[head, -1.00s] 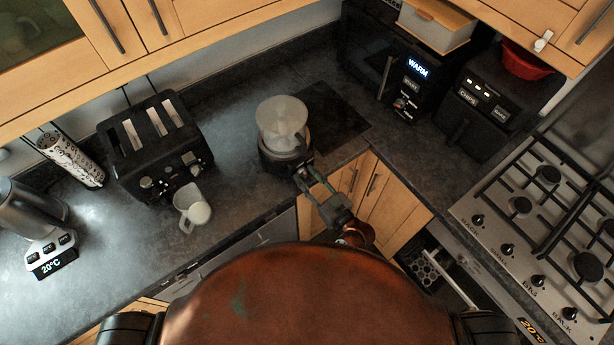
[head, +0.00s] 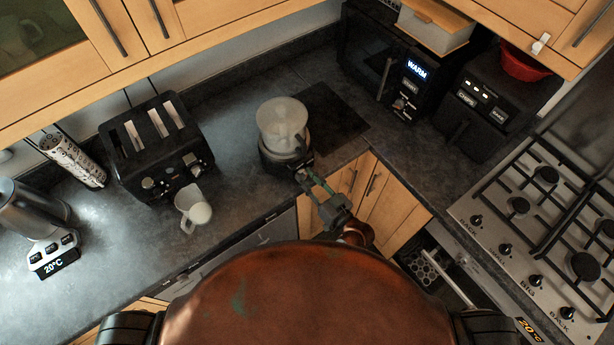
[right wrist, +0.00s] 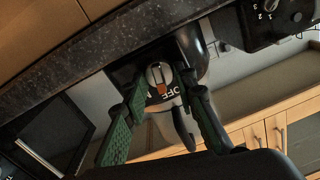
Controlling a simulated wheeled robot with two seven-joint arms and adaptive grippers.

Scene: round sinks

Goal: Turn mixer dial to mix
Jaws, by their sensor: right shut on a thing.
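The mixer (head: 283,120) stands upright on the counter, with a clear, whitish jar on a dark base. In the right wrist view, its round silver dial (right wrist: 153,73) sits on the front of the base and has an orange-red mark. White letters reading "OFF" show beside the dial, partly hidden. My right gripper (head: 305,180) is at the front of the base. In the right wrist view, its green-padded fingers (right wrist: 164,84) reach to either side of the dial and are shut on it. My left gripper is not in view.
A toaster (head: 154,146) and a white mug (head: 193,207) stand left of the mixer, with a kettle base (head: 52,256) farther left. A microwave (head: 385,65) is at the back right, and a gas hob (head: 530,225) at the right. Counter between mug and mixer is clear.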

